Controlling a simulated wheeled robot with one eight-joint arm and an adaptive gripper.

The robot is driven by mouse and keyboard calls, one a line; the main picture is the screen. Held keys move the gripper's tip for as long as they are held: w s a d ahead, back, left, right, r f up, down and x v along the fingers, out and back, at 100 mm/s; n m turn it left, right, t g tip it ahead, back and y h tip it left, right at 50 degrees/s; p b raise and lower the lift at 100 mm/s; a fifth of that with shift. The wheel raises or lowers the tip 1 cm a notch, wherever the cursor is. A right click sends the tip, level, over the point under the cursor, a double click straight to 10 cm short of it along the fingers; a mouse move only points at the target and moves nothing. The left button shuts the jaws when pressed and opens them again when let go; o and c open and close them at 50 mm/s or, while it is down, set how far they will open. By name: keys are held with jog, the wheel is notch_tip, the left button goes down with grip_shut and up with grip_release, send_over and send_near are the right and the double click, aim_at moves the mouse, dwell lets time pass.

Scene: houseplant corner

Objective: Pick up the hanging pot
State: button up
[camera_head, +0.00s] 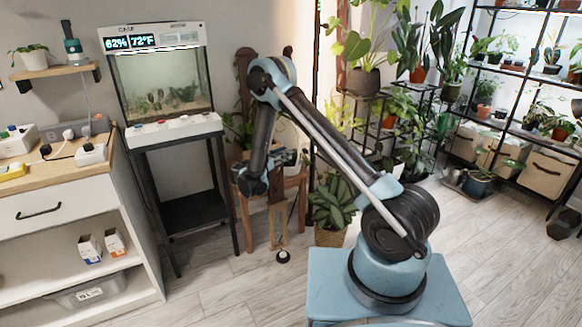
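My gripper (250,184) is small and dark at the lower end of my arm, which bends down in front of a wooden stool (296,186). Whether its fingers are open or shut does not show. No pot clearly hangs from a cord or hook in this view, and I cannot tell which one is the hanging pot. A white pot (34,61) with a small plant sits on the wooden wall shelf (56,72) at the upper left.
A glass terrarium cabinet (162,82) on a black stand is left of the stool. A white cabinet (70,215) fills the left edge. A basket-potted plant (331,205) stands on the floor right of the stool. Black plant racks (512,88) line the right.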

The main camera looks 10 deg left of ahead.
jog(key=x, duration=1)
jog(key=shift+w+d+r, duration=0.1)
jog(key=shift+w+r, duration=0.05)
jog(key=shift+r, duration=0.05)
grip_shut()
